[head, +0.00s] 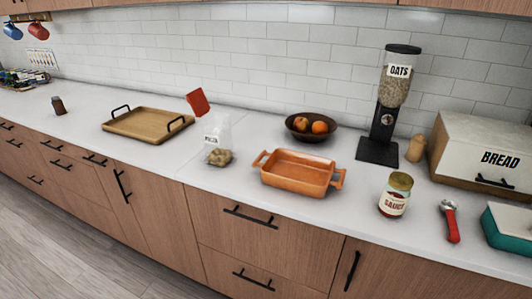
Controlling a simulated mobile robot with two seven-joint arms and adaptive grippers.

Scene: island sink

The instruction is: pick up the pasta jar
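A glass jar of red sauce (395,196) with a gold lid and a label reading "SAUCE" stands upright on the white counter, right of the orange baking dish; the smaller print on its label is too small to read. A clear container (218,140) with a small label and lumpy tan contents at its bottom stands left of the dish; I cannot tell if it is a jar or a bag. Neither of my grippers is in view.
The orange baking dish (297,175) is close left of the sauce jar, and a red-handled tool (450,222) lies to its right. Behind are the oats dispenser (379,150), bread box (478,150) and fruit bowl (301,136). A wooden tray (147,125) sits left. Counter before the jar is clear.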

